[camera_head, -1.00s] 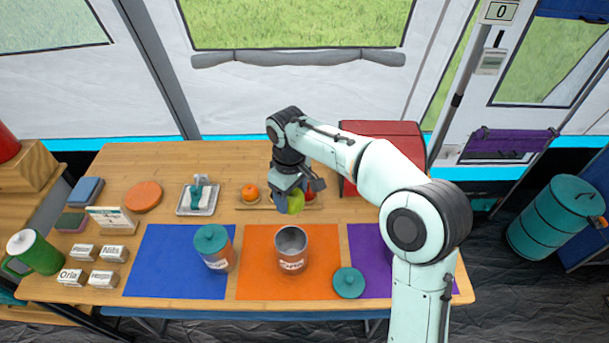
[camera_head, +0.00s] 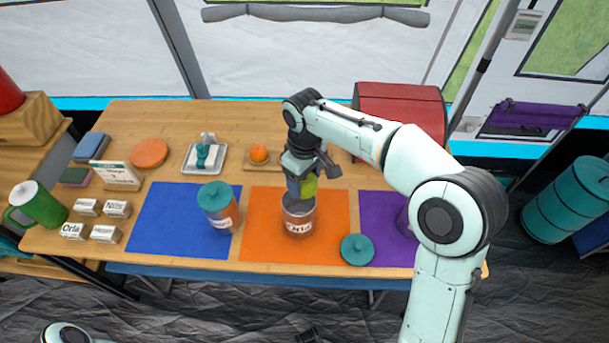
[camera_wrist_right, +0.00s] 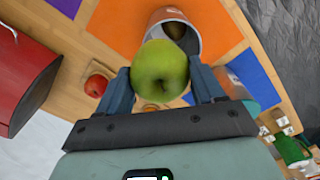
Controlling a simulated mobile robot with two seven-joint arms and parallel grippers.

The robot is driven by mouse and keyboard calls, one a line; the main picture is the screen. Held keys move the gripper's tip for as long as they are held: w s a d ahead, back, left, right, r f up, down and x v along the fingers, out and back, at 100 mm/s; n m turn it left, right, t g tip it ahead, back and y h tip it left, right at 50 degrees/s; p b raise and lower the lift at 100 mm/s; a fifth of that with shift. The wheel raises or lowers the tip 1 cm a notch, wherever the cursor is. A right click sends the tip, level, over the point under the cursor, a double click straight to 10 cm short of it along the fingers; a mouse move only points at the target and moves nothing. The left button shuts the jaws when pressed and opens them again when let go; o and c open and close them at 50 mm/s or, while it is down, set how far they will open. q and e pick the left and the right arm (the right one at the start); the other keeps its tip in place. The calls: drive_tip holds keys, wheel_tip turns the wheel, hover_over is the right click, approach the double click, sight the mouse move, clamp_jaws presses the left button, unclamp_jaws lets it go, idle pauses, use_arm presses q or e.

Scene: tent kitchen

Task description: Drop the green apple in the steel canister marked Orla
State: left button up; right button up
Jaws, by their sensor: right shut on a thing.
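The green apple (camera_head: 309,186) is held between the fingers of my right gripper (camera_head: 309,180), just above the mouth of the open steel canister marked Orla (camera_head: 299,225). In the right wrist view, the apple (camera_wrist_right: 160,72) sits between both fingers of the right gripper (camera_wrist_right: 162,88) and overlaps the near rim of the canister (camera_wrist_right: 190,40). A dark shape shows inside the canister; I cannot tell what it is. A dark piece at the bottom edge seems to be my left gripper (camera_head: 308,336), mostly cut off.
A teal lid (camera_head: 357,248) lies right of the Orla canister. A lidded canister (camera_head: 218,210) stands on the blue mat (camera_head: 165,220). Another canister (camera_head: 405,222) on the purple mat (camera_head: 378,210) is partly behind my arm. An orange (camera_head: 258,153) and a red box (camera_head: 400,105) are behind.

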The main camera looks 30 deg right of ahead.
drive_tip(key=shift+r, duration=0.1)
drive_tip(key=o, duration=1.2)
drive_tip(key=shift+r, duration=0.1)
wheel_tip(320, 180, up, 13)
drive_tip(key=p, duration=0.3)
drive_tip(key=shift+r, duration=0.1)
